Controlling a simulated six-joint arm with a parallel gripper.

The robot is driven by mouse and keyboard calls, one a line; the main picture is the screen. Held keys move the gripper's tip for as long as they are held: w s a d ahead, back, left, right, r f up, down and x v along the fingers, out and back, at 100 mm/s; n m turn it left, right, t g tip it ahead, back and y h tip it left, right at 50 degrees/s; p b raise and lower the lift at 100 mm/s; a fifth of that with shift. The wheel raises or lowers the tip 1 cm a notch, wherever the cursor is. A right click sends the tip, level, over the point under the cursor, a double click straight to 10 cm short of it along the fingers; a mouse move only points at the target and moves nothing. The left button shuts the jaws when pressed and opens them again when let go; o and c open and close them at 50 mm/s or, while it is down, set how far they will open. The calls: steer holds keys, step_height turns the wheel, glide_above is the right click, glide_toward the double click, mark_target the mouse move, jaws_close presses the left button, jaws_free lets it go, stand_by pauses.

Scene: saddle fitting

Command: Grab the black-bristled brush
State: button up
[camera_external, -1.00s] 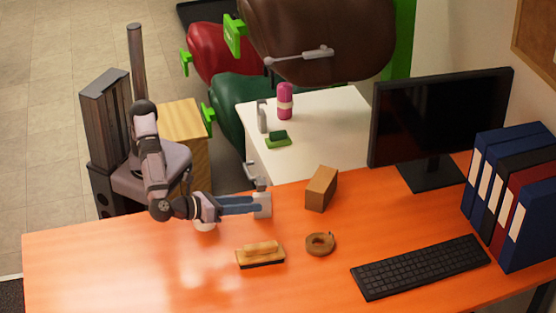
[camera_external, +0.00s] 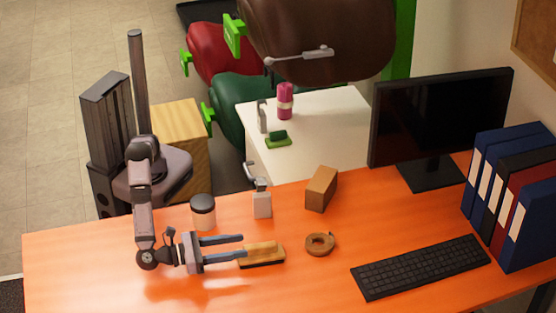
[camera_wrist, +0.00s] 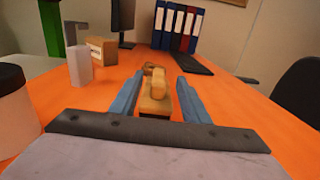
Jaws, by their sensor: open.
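The black-bristled brush (camera_external: 263,253) lies on the orange desk, with a wooden back and handle and a dark strip of bristles at its bottom edge. My gripper (camera_external: 243,247) is open, low over the desk, with its blue fingers pointing at the brush from the left. In the wrist view the brush (camera_wrist: 156,96) sits between the two fingers of my gripper (camera_wrist: 158,98), near their tips. In the outside view one fingertip overlaps the brush's left end. I cannot tell whether either finger touches it.
A tape roll (camera_external: 320,244) lies just right of the brush. A white jar with a dark lid (camera_external: 203,213), a grey-white block (camera_external: 262,205) and a brown box (camera_external: 321,188) stand behind. A keyboard (camera_external: 421,267) lies at the right. The desk's front left is clear.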

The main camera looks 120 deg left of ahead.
mark_target(260, 248)
step_height(260, 248, down, 2)
steer(key=shift+f, duration=0.1)
steer(key=shift+w+a+f, duration=0.15)
steer(key=shift+f, duration=0.15)
steer(key=shift+x, duration=1.1)
steer(key=shift+a+r, duration=0.1)
steer(key=shift+r, duration=0.05)
steer(key=shift+x, duration=2.4)
jaws_close()
